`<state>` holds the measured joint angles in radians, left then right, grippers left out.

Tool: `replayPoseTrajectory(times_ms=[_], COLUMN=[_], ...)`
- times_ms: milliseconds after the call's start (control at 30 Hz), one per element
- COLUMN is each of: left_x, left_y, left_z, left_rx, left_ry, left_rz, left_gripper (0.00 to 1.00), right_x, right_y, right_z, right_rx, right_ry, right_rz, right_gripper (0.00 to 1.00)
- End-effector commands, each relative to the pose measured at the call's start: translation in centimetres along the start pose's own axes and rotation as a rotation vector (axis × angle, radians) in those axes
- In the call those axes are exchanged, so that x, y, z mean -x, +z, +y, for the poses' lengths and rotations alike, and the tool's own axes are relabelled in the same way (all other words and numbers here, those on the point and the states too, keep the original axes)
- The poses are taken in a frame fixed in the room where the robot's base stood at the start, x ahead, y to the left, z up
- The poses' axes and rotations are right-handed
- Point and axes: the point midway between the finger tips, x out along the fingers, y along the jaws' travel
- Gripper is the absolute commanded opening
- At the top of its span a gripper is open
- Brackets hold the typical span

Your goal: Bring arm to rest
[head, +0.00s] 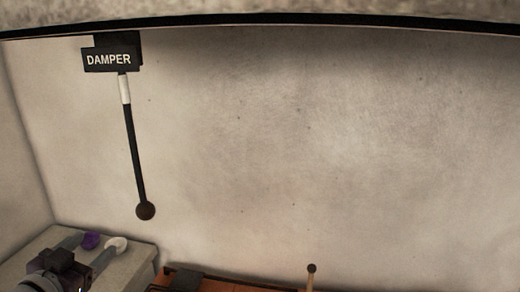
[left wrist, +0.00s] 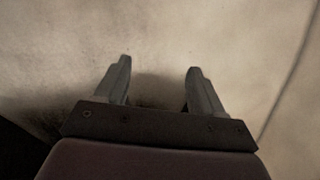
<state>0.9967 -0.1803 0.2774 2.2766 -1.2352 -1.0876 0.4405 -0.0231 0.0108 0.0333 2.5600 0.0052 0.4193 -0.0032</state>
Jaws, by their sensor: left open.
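My left gripper (head: 99,243) is at the lower left of the head view, over or in front of a grey stone ledge. In the left wrist view its two fingers (left wrist: 158,68) stand well apart with nothing between them, facing a pale plastered surface. The fingers' distance from that surface cannot be told. My right gripper is not in view.
A dark damper rod (head: 135,150) with a round knob hangs above the gripper from a block labelled DAMPER (head: 109,59). An orange-brown surface (head: 235,287) and a knobbed stick (head: 311,275) are at the bottom.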

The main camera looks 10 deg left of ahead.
Motion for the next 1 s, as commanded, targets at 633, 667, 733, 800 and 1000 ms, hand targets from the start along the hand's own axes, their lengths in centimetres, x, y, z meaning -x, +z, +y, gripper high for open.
replayPoseTrajectory(times_ms=[633,667,733,800,1000], left_x=[6.4,6.4,6.4,6.3,6.3], left_y=[17.2,17.2,17.1,17.1,17.1], left_z=[25.5,25.8,26.1,26.1,26.0], left_rx=[0.25,0.239,0.228,0.228,0.23], left_ry=[0.183,0.194,0.203,0.203,0.201], left_rz=[-1.316,-1.315,-1.312,-1.311,-1.31], left_gripper=[0.69,0.69,0.69,0.69,0.69], right_x=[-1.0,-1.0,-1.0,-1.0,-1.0], right_y=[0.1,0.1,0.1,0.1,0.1], right_z=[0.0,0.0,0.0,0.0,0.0], right_rx=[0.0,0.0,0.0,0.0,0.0], right_ry=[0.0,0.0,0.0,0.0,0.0], right_rz=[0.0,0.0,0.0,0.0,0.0], right_gripper=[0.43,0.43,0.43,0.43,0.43])
